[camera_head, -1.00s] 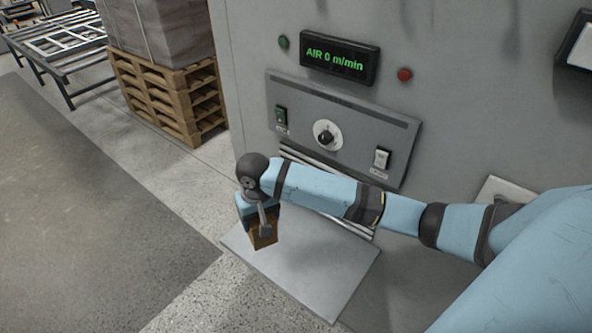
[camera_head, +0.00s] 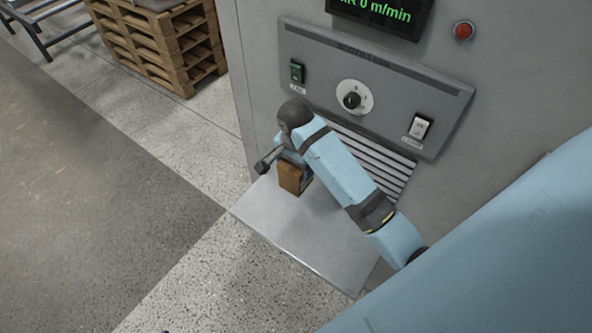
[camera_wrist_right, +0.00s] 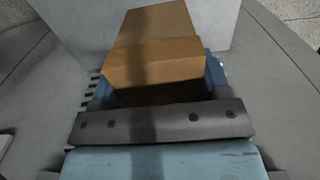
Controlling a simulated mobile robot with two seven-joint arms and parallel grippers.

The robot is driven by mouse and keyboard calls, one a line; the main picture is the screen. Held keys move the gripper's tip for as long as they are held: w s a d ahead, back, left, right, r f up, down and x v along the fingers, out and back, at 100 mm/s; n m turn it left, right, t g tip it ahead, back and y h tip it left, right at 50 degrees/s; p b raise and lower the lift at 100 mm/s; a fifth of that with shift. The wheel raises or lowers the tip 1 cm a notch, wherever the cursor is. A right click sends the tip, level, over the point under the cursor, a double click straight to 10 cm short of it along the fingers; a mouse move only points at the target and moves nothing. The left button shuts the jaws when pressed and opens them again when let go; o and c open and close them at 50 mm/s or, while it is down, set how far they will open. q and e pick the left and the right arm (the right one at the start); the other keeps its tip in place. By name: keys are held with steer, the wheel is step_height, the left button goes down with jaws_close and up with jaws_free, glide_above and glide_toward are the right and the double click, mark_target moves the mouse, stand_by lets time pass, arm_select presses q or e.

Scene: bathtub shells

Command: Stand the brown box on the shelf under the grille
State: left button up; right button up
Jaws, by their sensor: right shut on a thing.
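The brown box (camera_head: 289,178) is in my right gripper (camera_head: 293,168), over the left back part of the grey metal shelf (camera_head: 312,240). The gripper is shut on it. In the right wrist view the box (camera_wrist_right: 155,48) sits between blue fingers, its lower part partly hidden by the dark gripper body. The box looks roughly upright and close to the shelf; I cannot tell whether it touches. The slatted grille (camera_head: 378,165) is on the machine front above the shelf, partly covered by my right arm. My left gripper is not in view.
The shelf's front and middle are bare. Wooden pallets (camera_head: 165,45) stand on the floor at the upper left.

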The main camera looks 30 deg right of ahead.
step_height(320, 180, down, 14)
steer(key=shift+f+p, duration=0.1)
steer(key=shift+p, duration=0.6)
steer(key=shift+f, duration=0.15)
steer(key=o, duration=1.1)
steer(key=shift+c, duration=0.2)
